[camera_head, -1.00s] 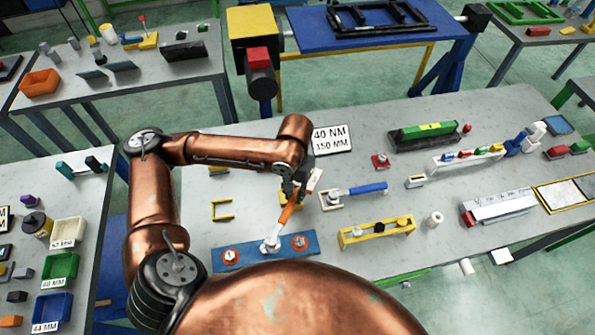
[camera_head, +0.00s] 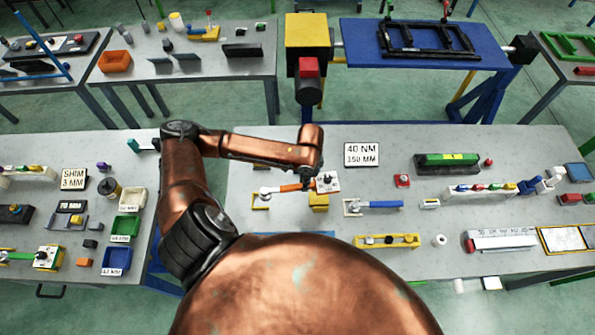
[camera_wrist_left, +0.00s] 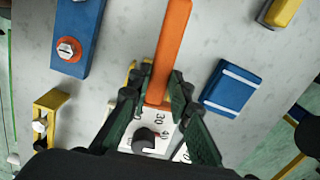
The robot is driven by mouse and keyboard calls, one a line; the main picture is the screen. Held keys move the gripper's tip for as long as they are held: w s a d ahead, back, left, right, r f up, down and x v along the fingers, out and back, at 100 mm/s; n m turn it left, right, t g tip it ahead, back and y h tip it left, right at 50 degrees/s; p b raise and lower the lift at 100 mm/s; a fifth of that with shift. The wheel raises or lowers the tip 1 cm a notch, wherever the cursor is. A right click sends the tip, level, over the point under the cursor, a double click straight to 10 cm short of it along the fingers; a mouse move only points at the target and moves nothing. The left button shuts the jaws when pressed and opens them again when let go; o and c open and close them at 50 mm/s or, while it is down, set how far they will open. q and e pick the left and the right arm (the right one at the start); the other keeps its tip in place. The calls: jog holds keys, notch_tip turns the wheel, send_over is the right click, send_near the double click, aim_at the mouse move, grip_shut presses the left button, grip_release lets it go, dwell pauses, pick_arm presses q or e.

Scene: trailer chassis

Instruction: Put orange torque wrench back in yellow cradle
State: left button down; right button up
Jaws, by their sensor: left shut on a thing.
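My left gripper (camera_head: 304,182) is shut on the orange torque wrench (camera_head: 289,187), holding it near its white dial end. The wrench lies roughly level across the picture, its metal head to the left. In the left wrist view the gripper (camera_wrist_left: 160,98) grips the orange handle (camera_wrist_left: 172,40), with the numbered dial end below. The yellow cradle shows as two supports: an open yellow bracket (camera_head: 260,205) below the wrench head and a yellow block (camera_head: 319,204) below the dial end. I cannot tell whether the wrench touches them. My right gripper is not in view.
A blue-handled wrench (camera_head: 378,204) rests close by on the right. A sign (camera_head: 361,156) reading 40 NM stands behind. A yellow rack (camera_head: 387,241) is nearer the front. The left wrist view shows a blue plate (camera_wrist_left: 84,18) with a bolt.

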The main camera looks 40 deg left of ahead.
pick_arm(q)
jog(key=shift+s+a+r+m+p, duration=0.15)
jog(key=shift+s+a+m+p, duration=0.1)
jog(key=shift+a+p, duration=0.2)
jog(key=shift+s+a+r+m+p, duration=0.1)
jog(key=shift+s+a+m+p, duration=0.05)
jog(key=shift+a+m+p, duration=0.2)
jog(key=shift+s+a, duration=0.1)
jog(key=shift+a, duration=0.15)
jog(key=shift+f, duration=0.15)
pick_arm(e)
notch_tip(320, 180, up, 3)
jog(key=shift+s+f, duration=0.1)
